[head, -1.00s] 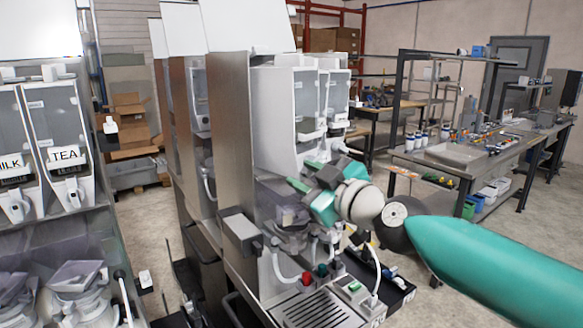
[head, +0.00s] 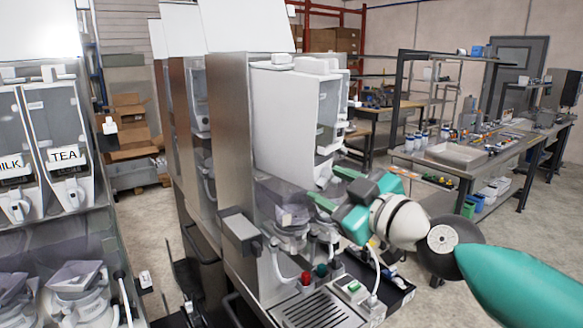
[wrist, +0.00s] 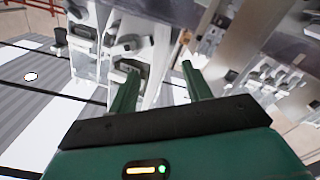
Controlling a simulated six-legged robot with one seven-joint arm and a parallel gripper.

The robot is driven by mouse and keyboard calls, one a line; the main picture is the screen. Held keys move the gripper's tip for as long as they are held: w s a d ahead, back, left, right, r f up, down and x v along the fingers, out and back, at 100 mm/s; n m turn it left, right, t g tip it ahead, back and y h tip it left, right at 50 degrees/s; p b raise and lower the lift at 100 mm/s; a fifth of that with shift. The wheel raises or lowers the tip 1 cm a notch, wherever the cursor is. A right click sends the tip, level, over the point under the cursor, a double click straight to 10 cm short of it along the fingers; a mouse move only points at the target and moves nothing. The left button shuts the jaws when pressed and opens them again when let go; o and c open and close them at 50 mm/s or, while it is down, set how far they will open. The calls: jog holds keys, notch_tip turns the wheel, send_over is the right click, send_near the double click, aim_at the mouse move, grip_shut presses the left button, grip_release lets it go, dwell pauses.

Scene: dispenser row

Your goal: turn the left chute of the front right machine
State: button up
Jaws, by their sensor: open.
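The front right machine (head: 232,135) stands in the middle of the head view, seen from its side. Its near white canister (head: 285,115) juts out to the right, with another partly hidden behind it. My gripper (head: 330,186) is open in front of the machine, just below the canisters. In the wrist view my two green fingers (wrist: 160,72) are apart, with the left fingertip overlapping a white chute (wrist: 128,45) under a canister. I cannot tell whether they touch. Which chute is the left one is unclear; the canisters hide the chutes in the head view.
Below my gripper are clear mixing bowls (head: 290,218), a hose and a drip grate (head: 313,310). Another machine with canisters labelled MILK and TEA (head: 66,155) stands at the left. A workbench (head: 450,165) stands at the back right, with open floor before it.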

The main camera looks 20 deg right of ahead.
jog(key=shift+s+d, duration=0.2)
jog(key=shift+s, duration=1.2)
jog(key=shift+s, duration=0.1)
jog(key=s+d, duration=0.2)
jog(key=s, duration=1.1)
jog(key=shift+s+d, duration=0.15)
jog(key=shift+d, duration=0.2)
